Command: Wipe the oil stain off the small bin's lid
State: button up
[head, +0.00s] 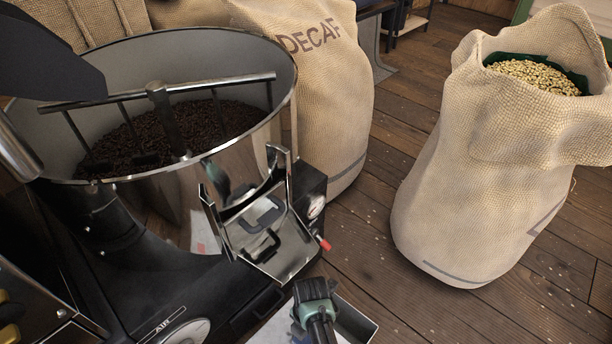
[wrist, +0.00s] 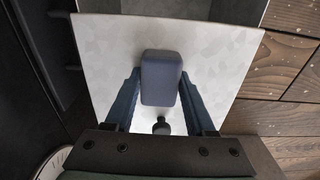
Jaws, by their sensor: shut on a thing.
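My gripper (head: 315,292) is low at the bottom middle of the head view, above a small open-edged metal bin (head: 357,323). In the wrist view my gripper (wrist: 160,80) is shut on a blue-grey block (wrist: 161,70) with rounded edges, one finger on each side. Below the block is a pale grey lid (wrist: 105,45), also partly visible in the head view (head: 272,328). Faint mottled patches show on the lid; I cannot tell an oil stain from them. A small dark knob (wrist: 161,127) shows near my palm. I cannot tell whether the block touches the lid.
A roaster's cooling drum (head: 185,165) with dark beans and a polished chute (head: 265,235) stand left and behind my gripper. A burlap sack (head: 490,180) of pale beans stands right, a DECAF sack (head: 335,110) behind. Wooden floor (head: 400,310) right of the bin is clear.

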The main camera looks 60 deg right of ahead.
aim_at(295, 343)
jog(key=shift+w, duration=0.55)
jog(key=shift+w+a+r+p, duration=0.2)
jog(key=shift+a+p, duration=0.35)
jog(key=shift+a, duration=0.25)
jog(key=shift+w+a+r+p, duration=0.1)
jog(key=shift+a+r+p, duration=0.05)
jog(key=shift+a+p, duration=0.5)
jog(key=shift+w+a+f+p, duration=0.15)
jog(key=shift+a+p, duration=0.1)
jog(key=shift+a, duration=0.5)
jog(key=shift+w+a+r+p, duration=0.1)
jog(key=shift+w+a+p, duration=0.1)
jog(key=shift+a, duration=0.55)
jog(key=shift+w+a+f+p, duration=0.1)
jog(key=shift+a+p, duration=0.15)
jog(key=shift+a, duration=0.5)
jog(key=r+p, duration=0.6)
jog(key=shift+d, duration=0.2)
jog(key=shift+d+r+p, duration=0.1)
jog(key=shift+r+p, duration=1.35)
jog(key=shift+r, duration=0.1)
jog(key=shift+r, duration=0.1)
